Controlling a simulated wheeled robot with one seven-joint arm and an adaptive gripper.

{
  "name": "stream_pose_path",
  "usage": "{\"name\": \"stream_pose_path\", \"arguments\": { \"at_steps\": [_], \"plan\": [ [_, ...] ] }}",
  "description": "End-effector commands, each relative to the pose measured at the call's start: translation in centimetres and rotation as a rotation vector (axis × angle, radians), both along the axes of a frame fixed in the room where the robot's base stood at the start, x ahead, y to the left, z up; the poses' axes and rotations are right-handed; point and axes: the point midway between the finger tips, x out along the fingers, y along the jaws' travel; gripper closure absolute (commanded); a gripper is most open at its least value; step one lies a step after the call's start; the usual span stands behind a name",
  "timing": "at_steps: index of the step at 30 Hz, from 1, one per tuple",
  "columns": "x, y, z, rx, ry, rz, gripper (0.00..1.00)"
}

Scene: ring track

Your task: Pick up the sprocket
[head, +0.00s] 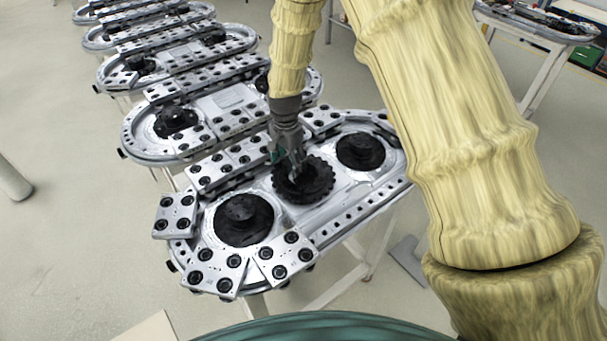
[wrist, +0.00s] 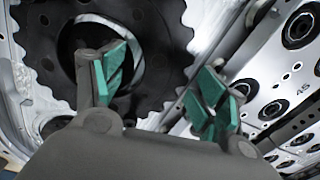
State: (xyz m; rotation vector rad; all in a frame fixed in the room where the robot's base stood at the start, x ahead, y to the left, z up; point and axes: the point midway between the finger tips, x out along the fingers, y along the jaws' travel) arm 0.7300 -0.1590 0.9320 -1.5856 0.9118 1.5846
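The sprocket (head: 318,186) is a black toothed ring with a round central hole. It lies flat in the middle of the nearest track, between two black hubs. My gripper (head: 293,160) points down at its left part in the head view. In the wrist view the sprocket (wrist: 170,45) fills the upper left and middle. My gripper (wrist: 158,88) is open there, with green-padded fingers apart. The left finger is over the central hole and the right finger is by the outer toothed edge, so the ring's band lies between them. I cannot tell whether either finger touches it.
A black hub (head: 243,219) sits to the left and another (head: 360,151) to the right. Metal link plates (head: 215,268) with black rollers line the track. More ring tracks (head: 176,122) stand behind at the left.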

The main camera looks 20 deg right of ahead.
Motion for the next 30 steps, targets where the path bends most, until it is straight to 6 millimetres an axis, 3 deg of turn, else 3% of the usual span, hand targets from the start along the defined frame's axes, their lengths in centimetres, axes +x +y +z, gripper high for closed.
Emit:
{"name": "stream_pose_path", "arguments": {
  "at_steps": [5, 17, 30],
  "plan": [
    [0.03, 0.01, -0.02, 0.001, -0.001, 0.0, 0.28],
    [0.03, 0.02, 0.01, 0.001, -0.001, 0.001, 0.98],
    [0.12, 0.03, 0.41, 0.0, -0.004, 0.001, 1.0]
  ]
}}
